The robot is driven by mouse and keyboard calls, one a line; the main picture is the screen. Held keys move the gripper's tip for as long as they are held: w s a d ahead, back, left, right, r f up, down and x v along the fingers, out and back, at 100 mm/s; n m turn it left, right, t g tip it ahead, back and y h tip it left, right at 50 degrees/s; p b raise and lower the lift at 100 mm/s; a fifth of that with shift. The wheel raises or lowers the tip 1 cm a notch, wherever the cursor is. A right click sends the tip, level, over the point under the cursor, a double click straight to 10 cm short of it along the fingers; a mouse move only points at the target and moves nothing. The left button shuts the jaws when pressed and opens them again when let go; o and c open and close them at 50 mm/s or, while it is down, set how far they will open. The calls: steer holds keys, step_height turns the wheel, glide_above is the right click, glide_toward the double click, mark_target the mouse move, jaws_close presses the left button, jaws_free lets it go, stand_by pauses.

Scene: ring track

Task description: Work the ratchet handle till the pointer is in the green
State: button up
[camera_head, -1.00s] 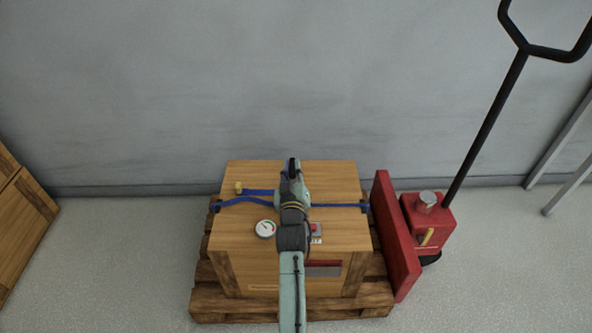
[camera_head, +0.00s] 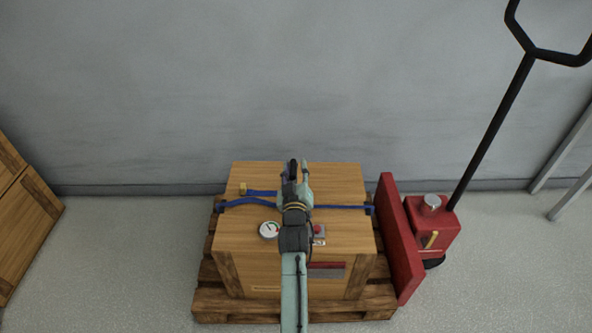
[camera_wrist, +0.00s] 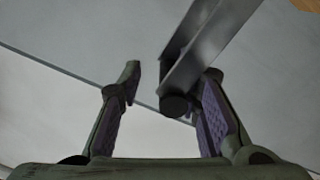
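The wooden crate (camera_head: 232,241) carries a blue strap (camera_head: 338,207) across its top. A round white gauge (camera_head: 269,230) sits on the crate's top, left of my arm; it is too small to read its pointer surely. My gripper (camera_head: 298,166) is over the crate's far part, with its fingers apart. In the wrist view my gripper (camera_wrist: 166,82) is open, and a grey metal ratchet handle (camera_wrist: 208,47) with a dark round end reaches between the fingers, close to the right one. I cannot tell whether they touch. My arm hides the ratchet in the head view.
The crate stands on a wooden pallet (camera_head: 236,310). A red pallet truck (camera_head: 432,238) with a tall black handle stands at its right. A red button box (camera_head: 318,233) sits right of my arm. Another crate (camera_head: 25,225) is at far left. A grey wall is behind.

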steer(key=shift+f, duration=0.45)
steer(key=shift+r, duration=0.1)
